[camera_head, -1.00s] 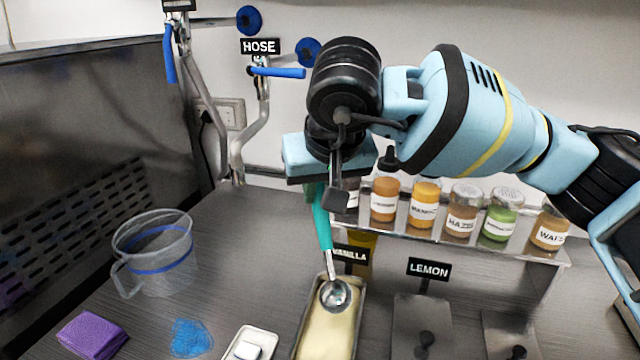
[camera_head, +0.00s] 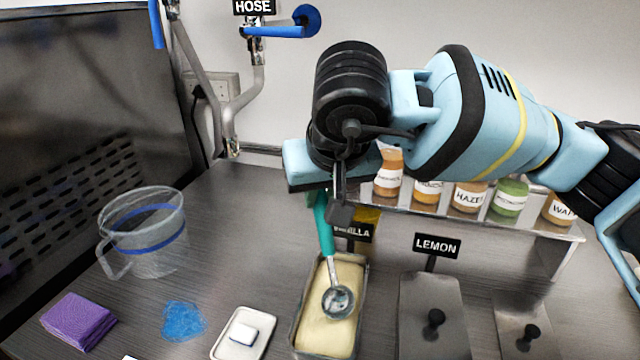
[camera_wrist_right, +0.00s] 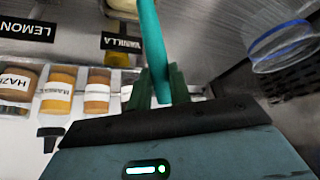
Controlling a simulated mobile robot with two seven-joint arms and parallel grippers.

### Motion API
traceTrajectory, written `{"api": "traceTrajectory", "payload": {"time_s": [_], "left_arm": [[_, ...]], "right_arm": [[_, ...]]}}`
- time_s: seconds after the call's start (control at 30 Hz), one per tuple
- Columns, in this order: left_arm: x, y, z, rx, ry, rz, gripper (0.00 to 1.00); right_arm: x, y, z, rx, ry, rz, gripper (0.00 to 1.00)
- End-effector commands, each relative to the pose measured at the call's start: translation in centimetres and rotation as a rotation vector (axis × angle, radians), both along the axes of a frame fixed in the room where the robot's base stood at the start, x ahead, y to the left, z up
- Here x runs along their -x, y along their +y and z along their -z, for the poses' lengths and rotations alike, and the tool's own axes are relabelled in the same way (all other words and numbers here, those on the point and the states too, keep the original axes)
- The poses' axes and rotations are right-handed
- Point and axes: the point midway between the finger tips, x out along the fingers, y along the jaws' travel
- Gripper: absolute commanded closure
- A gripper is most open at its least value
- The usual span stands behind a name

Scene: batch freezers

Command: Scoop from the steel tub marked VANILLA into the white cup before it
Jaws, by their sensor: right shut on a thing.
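The steel tub (camera_head: 363,300) marked VANILLA stands open at lower centre in the head view, filled with pale yellow ice cream (camera_head: 322,325). Its black VANILLA sign (camera_head: 356,232) is partly hidden by my arm; it also shows in the wrist view (camera_wrist_right: 121,42). My right gripper (camera_head: 322,196) is shut on the teal handle of a scoop (camera_head: 327,236), also seen in the wrist view (camera_wrist_right: 152,45). The round steel scoop head (camera_head: 338,301) is over the ice cream; I cannot tell whether it touches. No white cup can be made out. My left gripper is not in view.
Lidded tubs, one by the LEMON sign (camera_head: 437,246), stand right of the open tub. Labelled bottles (camera_head: 469,196) line a steel shelf behind. Left are a clear jug (camera_head: 150,250), purple cloth (camera_head: 78,321), blue scrunched item (camera_head: 184,320) and white tray (camera_head: 262,345) holding a white block.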

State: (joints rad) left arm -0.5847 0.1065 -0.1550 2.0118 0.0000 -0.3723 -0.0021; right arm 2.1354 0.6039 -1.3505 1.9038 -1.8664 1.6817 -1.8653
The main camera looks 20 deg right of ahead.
Motion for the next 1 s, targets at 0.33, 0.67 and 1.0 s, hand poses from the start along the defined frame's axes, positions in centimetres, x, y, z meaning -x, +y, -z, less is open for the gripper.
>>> {"api": "traceTrajectory", "payload": {"time_s": [0.33, 0.67, 1.0], "left_arm": [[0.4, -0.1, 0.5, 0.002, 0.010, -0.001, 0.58], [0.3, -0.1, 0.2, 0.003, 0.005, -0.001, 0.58], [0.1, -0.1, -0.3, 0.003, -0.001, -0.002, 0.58]], "right_arm": [[1.3, 0.0, 1.0, 0.000, -0.003, 0.000, 1.00], [3.3, 0.1, 1.1, 0.003, -0.001, -0.001, 1.00], [5.3, 0.1, 1.1, 0.003, -0.001, 0.001, 1.00]]}}
